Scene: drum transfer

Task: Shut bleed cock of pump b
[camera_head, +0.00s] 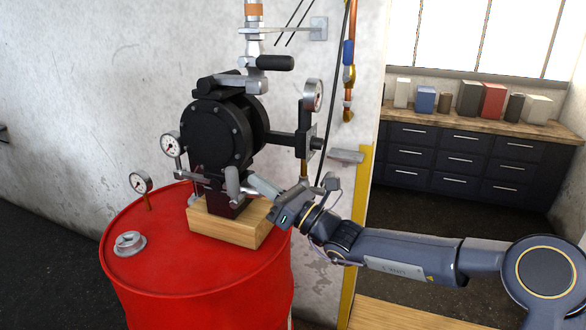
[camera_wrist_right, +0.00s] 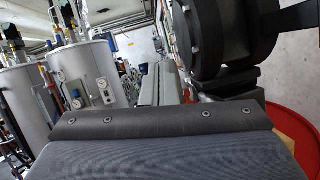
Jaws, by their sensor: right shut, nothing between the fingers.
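The black pump (camera_head: 215,135) stands on a wooden block (camera_head: 230,222) on top of a red drum (camera_head: 190,270). A small grey fitting with a lever (camera_head: 232,182) sits low on the pump's front; it looks like the bleed cock, but no label is readable. My right gripper (camera_head: 255,184) is shut and empty, its tip close beside this fitting; I cannot tell whether they touch. In the right wrist view the pump (camera_wrist_right: 222,40) fills the upper right and the grey fingers (camera_wrist_right: 158,85) point away near the middle. My left gripper is not in view.
Gauges (camera_head: 171,145) (camera_head: 140,183) stand left of the pump, and another gauge (camera_head: 313,95) is at its right. A black-handled valve (camera_head: 275,63) is above. A grey bung (camera_head: 129,243) sits on the drum. A wall and yellow-edged corner (camera_head: 357,225) lie behind my right arm.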

